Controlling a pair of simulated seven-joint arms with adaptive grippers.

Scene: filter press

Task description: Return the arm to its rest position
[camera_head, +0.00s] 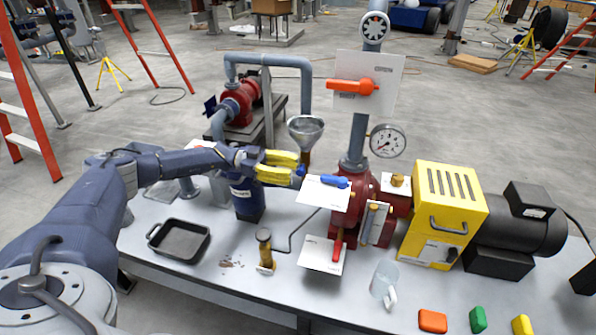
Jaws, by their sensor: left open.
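My left arm comes in from the left over the table. Its gripper (300,171), with yellow fingers, points right and is open. It is above the blue container (246,203), close to the metal funnel (306,130) and left of a white plate with a blue valve handle (336,182). I cannot tell whether the fingertips touch the funnel's stem or the blue handle. Nothing is clearly seen held between the fingers. My right gripper is not in view.
A red pump, pipes and a gauge (387,141) rise behind. An orange handle (352,87) sits higher up.

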